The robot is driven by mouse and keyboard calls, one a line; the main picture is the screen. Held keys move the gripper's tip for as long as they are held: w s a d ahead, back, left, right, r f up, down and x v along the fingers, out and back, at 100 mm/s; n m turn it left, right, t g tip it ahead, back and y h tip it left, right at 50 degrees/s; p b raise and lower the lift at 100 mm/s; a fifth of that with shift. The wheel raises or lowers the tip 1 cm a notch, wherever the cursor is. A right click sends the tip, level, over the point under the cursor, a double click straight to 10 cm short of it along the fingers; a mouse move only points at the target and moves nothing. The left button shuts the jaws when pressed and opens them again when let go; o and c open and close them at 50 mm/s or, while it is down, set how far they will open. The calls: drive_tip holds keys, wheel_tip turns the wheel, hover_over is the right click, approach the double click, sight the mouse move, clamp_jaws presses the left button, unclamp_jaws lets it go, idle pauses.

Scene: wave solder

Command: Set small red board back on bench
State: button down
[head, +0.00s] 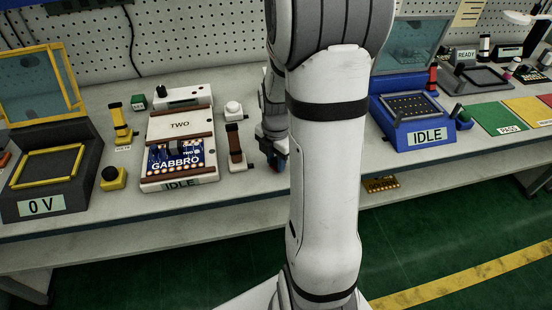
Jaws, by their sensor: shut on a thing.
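My gripper (274,152) is over the bench (215,205), just left of my forearm, which hides part of it. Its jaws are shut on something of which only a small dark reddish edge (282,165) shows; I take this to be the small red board. The rest of the board is hidden behind my jaws and arm. I cannot tell whether it touches the bench top.
A blue IDLE tester (410,112) stands right. An amber board (381,184) shows below the bench edge.

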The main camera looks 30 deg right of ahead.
sight(276, 161)
drive_tip(key=shift+f, duration=0.25)
drive_tip(key=c, duration=1)
unclamp_jaws()
drive_tip(key=shift+r, duration=3.9)
